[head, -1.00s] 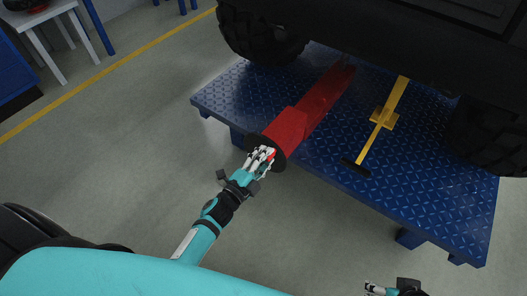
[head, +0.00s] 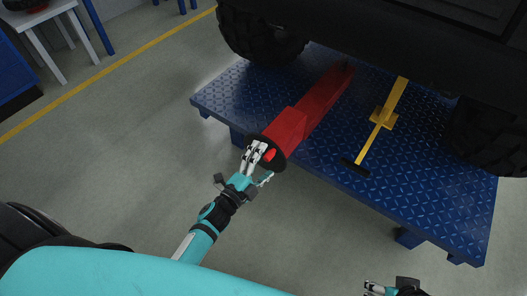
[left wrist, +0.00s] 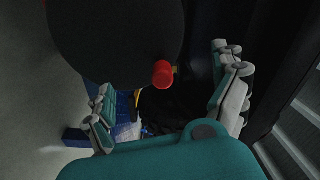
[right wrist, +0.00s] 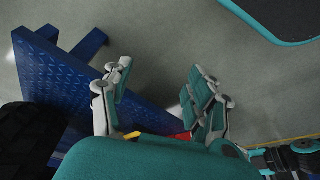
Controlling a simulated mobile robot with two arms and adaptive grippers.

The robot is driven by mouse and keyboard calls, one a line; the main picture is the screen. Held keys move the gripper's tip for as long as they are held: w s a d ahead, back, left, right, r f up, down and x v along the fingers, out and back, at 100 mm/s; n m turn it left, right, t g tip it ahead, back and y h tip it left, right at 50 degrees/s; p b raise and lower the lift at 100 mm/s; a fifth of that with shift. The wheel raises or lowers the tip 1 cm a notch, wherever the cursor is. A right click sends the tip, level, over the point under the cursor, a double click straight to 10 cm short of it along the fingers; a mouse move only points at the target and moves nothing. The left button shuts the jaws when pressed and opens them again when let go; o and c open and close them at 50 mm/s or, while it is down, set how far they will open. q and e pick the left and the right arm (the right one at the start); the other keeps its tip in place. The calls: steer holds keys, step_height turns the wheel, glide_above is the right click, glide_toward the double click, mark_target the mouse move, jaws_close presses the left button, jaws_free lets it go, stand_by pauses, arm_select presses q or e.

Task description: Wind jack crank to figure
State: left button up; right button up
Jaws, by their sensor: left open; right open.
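The red jack (head: 305,112) lies on the blue platform under the vehicle. A black disc (head: 278,155) is at its near end. In the left wrist view, the dark disc (left wrist: 115,35) fills the upper left, and a red knob (left wrist: 163,73) stands out near its lower right edge. My left gripper (head: 258,162) is at the disc's near side, fingers spread. In the left wrist view it is open (left wrist: 170,90), with the knob between and ahead of the fingers, apart from them. My right gripper (right wrist: 158,95) is open and empty, away from the jack. No figure is readable.
The blue tread-plate platform (head: 330,165) stands on short legs. A yellow T-shaped bar (head: 382,120) with a black end lies right of the jack. Vehicle tyres (head: 262,38) flank both.

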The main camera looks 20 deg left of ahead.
arm_select(q)
steer(key=shift+v, duration=1.15)
steer(key=shift+p+v, duration=0.45)
steer(key=shift+v, duration=0.45)
steer(key=shift+s+a, duration=0.1)
steer(key=shift+s, duration=0.1)
arm_select(e)
steer(key=x, duration=0.3)
steer(key=shift+w+a+f, duration=0.1)
